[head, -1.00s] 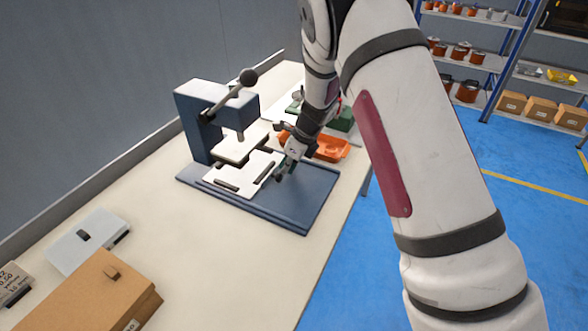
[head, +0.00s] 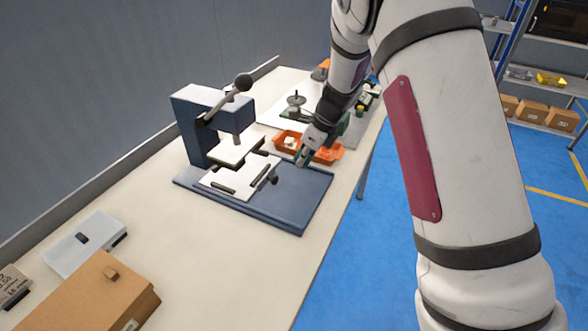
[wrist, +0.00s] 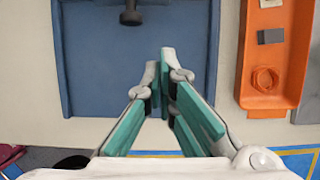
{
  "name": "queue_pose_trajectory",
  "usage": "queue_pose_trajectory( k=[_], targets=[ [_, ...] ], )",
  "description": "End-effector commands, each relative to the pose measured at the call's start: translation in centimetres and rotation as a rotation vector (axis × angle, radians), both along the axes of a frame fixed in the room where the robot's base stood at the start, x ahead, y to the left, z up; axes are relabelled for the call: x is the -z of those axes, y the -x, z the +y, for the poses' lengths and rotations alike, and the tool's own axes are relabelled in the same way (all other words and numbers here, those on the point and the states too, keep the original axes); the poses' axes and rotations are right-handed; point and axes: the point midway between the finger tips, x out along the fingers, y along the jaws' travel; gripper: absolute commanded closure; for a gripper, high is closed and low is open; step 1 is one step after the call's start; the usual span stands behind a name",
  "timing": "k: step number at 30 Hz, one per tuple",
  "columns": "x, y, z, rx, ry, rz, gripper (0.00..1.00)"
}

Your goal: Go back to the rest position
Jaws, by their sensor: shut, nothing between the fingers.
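My gripper (head: 303,158) is shut and empty. In the head view it hangs above the right back part of the blue press base (head: 290,205), close to the orange tray. In the wrist view the gripper (wrist: 165,60) has its green finger pads together over the front edge of the blue base (wrist: 90,75). A dark knob (wrist: 131,15) on the base shows at the top of the wrist view, apart from the fingers.
A blue lever press (head: 190,125) with a white plate (head: 240,178) stands on the table. An orange tray (head: 330,155) with small parts lies beyond it. A cardboard box (head: 85,295) and a pale box (head: 85,243) lie at the near left. Blue floor is open at right.

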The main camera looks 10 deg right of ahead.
Motion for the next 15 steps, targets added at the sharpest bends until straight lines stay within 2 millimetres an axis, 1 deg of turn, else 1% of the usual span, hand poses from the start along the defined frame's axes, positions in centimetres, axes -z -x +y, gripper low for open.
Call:
queue_pose_trajectory(
  k=[1,4,7,13,15],
  targets=[
    [-0.9,0.2,-0.3,0.001,0.001,-0.002,1.0],
    [-2.0,0.5,-0.6,0.0,0.0,0.0,1.0],
    [-2.7,0.7,-0.9,-0.001,0.001,0.0,1.0],
    [-3.3,0.9,-1.0,-0.006,0.001,-0.001,1.0],
    [-4.2,1.3,-1.0,-0.035,0.003,-0.013,1.0]
  ],
)
